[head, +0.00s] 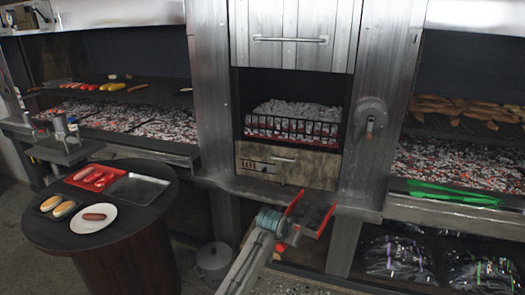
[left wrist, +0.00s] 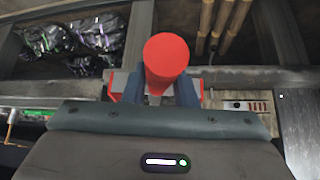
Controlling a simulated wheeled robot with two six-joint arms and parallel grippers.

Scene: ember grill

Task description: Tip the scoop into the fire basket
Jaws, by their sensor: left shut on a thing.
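The scoop (head: 325,224) is a red-edged open pan with dark lumps in it, in the head view just in front of the ledge below the fire basket. My left gripper (head: 284,230) is shut on its handle. In the left wrist view the round red handle end (left wrist: 166,58) sits between the two dark fingers (left wrist: 160,90) and hides most of the pan. The fire basket (head: 292,131) is a black-barred rack in the central opening, with grey and glowing coals behind the bars. The scoop is lower than the basket and apart from it. My right gripper is not in view.
A panel with a handle (head: 285,166) lies under the basket, above a metal ledge (head: 262,190). A raised metal door (head: 292,40) hangs above the opening. A round table (head: 125,225) with food trays stands left. Grill beds flank both sides; bags (head: 395,258) lie lower right.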

